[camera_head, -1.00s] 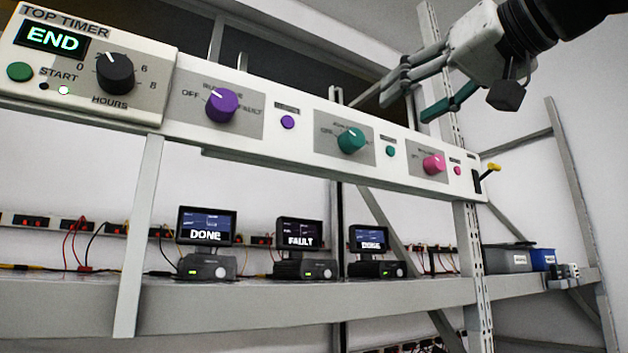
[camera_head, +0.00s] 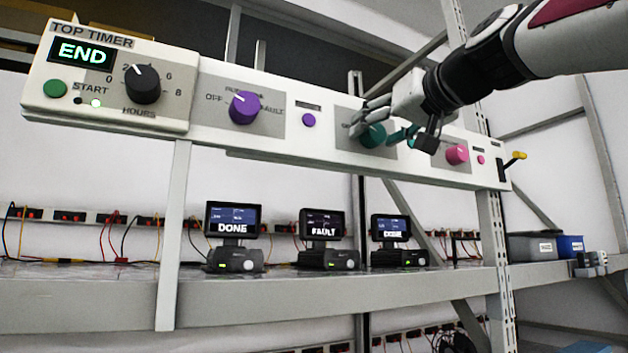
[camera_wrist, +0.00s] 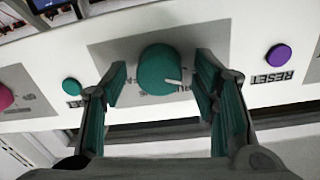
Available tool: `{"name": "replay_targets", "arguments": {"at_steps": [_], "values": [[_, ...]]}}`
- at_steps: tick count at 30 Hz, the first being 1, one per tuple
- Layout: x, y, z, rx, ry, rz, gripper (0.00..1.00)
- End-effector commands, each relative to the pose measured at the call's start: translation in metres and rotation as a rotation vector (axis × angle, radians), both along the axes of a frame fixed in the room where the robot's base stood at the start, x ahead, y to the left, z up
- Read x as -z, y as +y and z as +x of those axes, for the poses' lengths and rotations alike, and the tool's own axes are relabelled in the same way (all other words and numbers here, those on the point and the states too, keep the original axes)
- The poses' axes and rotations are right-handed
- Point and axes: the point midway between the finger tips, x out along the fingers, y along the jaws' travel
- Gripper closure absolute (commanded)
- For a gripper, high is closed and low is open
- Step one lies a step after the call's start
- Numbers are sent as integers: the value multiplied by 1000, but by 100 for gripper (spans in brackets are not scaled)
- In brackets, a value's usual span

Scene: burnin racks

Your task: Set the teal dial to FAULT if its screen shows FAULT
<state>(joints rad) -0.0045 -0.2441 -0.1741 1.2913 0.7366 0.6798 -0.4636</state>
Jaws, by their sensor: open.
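The teal dial (camera_head: 371,136) is the middle of three colored dials on the white panel (camera_head: 330,158). It also shows in the wrist view (camera_wrist: 158,66), where the picture is upside down and its white pointer mark points to the lower right. My gripper (camera_wrist: 160,88) is open, with one finger on each side of the dial and gaps visible. In the head view my gripper (camera_head: 382,126) partly covers the dial. The middle screen (camera_head: 322,225) reads FAULT. The left screen (camera_head: 233,218) reads DONE. The right screen (camera_head: 390,228) is small and seems to read DONE.
A purple dial (camera_head: 244,108) and a pink dial (camera_head: 457,154) flank the teal one. A teal button (camera_wrist: 71,87) and a purple RESET button (camera_wrist: 278,55) sit close by. The top timer (camera_head: 84,54) reads END. A yellow-tipped lever (camera_head: 518,155) sticks out at the panel's right end.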

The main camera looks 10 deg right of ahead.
Motion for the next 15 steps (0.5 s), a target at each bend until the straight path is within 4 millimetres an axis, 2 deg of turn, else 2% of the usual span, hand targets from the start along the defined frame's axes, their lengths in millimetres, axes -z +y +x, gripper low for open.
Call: {"name": "replay_targets", "arguments": {"at_steps": [9, 15], "values": [[0, 1, 2, 0, 0, -1, 48], [0, 1, 2, 0, 0, -1, 94]]}}
